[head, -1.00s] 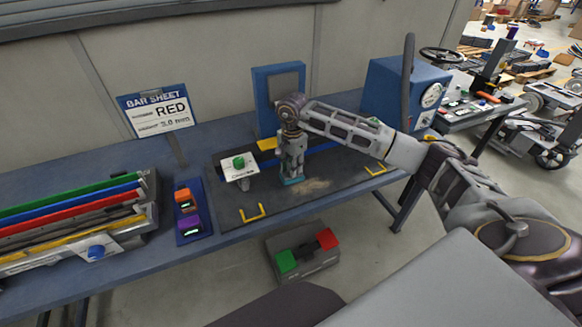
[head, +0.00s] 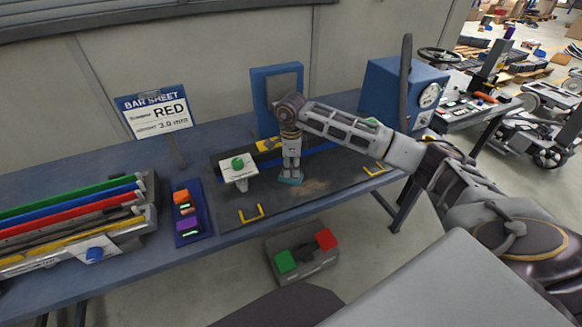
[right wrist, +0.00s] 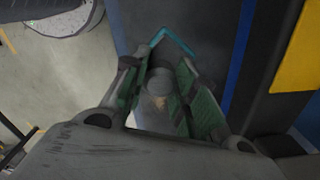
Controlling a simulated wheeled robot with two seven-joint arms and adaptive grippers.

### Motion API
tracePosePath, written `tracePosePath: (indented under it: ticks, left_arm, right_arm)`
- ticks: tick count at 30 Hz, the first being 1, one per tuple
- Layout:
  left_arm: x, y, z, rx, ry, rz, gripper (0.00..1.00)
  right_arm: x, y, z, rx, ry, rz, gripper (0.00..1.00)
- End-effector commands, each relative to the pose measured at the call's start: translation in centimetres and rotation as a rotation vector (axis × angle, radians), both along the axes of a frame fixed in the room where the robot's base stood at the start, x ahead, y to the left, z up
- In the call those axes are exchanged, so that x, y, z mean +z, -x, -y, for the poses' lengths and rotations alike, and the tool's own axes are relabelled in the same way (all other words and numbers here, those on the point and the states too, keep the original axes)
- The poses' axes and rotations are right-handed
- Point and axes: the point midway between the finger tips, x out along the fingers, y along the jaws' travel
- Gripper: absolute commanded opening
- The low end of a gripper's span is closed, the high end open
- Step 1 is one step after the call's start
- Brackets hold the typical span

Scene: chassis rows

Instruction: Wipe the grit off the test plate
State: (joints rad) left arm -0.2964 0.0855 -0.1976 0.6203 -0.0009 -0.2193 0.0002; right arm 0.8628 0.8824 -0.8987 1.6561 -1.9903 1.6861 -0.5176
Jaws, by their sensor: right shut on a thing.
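The test plate (head: 345,172) is a dark flat panel on the blue bench. A tan patch of grit (head: 309,188) lies on it. My right gripper (head: 291,165) points down over the plate, just left of the grit. It is shut on a wiper with a teal pad (head: 290,181), which sits at or close to the plate surface; contact is hard to tell. In the right wrist view the wiper's grey handle (right wrist: 161,82) is between the fingers, with the teal pad edge (right wrist: 176,40) beyond. My left gripper is not in view.
A white stand with a green button (head: 238,163) is left of the wiper. A blue frame (head: 277,95) stands behind, and a blue box with gauges (head: 403,92) at the back right. Coloured bars (head: 75,213) lie at left.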

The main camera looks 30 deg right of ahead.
Motion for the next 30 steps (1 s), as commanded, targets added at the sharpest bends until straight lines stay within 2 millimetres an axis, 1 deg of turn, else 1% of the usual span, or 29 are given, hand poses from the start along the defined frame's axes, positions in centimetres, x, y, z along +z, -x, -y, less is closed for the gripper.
tracePosePath:
  ticks: [3,8,17,24,28,30]
  left_arm:
    - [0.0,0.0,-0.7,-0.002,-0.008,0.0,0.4]
    - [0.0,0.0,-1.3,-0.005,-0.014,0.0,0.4]
    - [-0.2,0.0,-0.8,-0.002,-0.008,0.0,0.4]
    - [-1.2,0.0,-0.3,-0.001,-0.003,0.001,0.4]
    - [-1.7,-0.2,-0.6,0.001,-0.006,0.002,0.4]
    - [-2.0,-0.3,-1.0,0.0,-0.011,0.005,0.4]
  right_arm:
    - [0.0,0.0,0.0,-0.02,0.0,0.0,0.09]
    - [0.0,0.0,0.0,-0.023,0.0,0.0,0.09]
    - [-0.3,0.0,-0.1,-0.021,0.0,0.0,0.09]
    - [-2.2,0.1,-0.6,-0.015,0.0,-0.001,0.09]
    - [-3.5,0.2,-1.0,-0.012,0.0,-0.001,0.09]
    - [-4.1,0.2,-1.2,-0.011,-0.001,0.0,0.09]
